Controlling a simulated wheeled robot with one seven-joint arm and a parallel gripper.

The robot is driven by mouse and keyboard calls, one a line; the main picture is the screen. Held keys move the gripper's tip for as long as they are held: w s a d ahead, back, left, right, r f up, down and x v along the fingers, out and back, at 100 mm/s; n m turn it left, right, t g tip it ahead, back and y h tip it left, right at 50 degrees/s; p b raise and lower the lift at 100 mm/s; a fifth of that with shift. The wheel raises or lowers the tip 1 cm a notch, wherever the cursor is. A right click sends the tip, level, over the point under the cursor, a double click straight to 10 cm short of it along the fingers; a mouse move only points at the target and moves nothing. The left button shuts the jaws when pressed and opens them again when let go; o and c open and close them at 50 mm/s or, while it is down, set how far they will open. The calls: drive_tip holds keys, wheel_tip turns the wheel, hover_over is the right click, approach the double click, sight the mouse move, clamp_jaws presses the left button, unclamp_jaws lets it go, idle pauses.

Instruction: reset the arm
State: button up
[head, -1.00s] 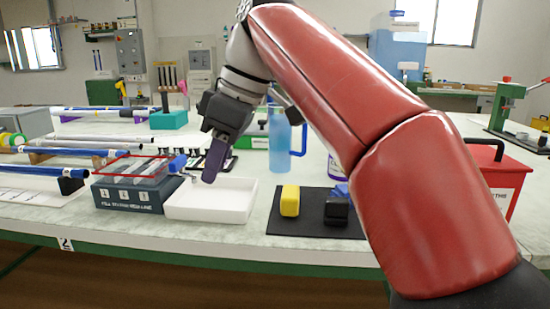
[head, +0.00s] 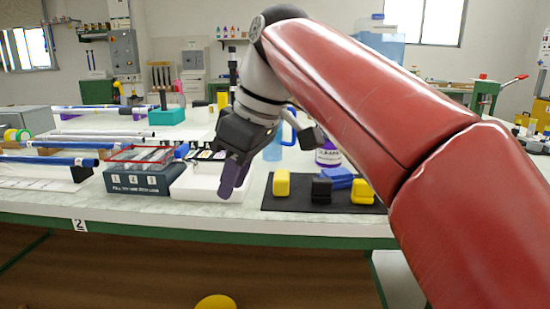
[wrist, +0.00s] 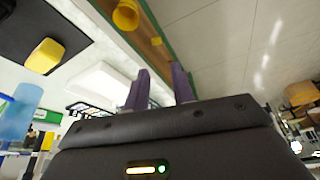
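My gripper (head: 235,178) hangs from my red and grey arm, in front of the white tray (head: 185,192) and hiding its right part in the head view. In the wrist view its two purple fingers (wrist: 160,88) stand apart, with nothing between them. The gripper is open and empty. The white tray also shows in the wrist view (wrist: 98,84), beyond the fingers.
A black mat (head: 290,205) bears a yellow block (head: 281,183), a black block (head: 320,190), a second yellow block (head: 362,191) and a blue one (head: 337,178). A dark numbered box (head: 138,184) stands left of the tray. A yellow object (head: 215,301) is below the table edge.

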drive_tip(key=s+d+f+m+t+h, duration=0.1)
drive_tip(key=s+d+f+m, duration=0.3)
drive_tip(key=d+f, duration=0.3)
drive_tip(key=s+d+f+m+t+h, duration=0.1)
drive_tip(key=s+d+f+m, duration=0.3)
drive_tip(key=d+f, duration=0.3)
drive_tip(key=s+d+f+m+t+h, duration=0.2)
drive_tip(key=s+d+f+m, duration=0.2)
drive_tip(key=f, duration=0.7)
drive_tip(key=d+m, duration=0.2)
drive_tip(key=d, duration=0.1)
drive_tip(key=shift+s+d, duration=0.2)
drive_tip(key=shift+s, duration=0.1)
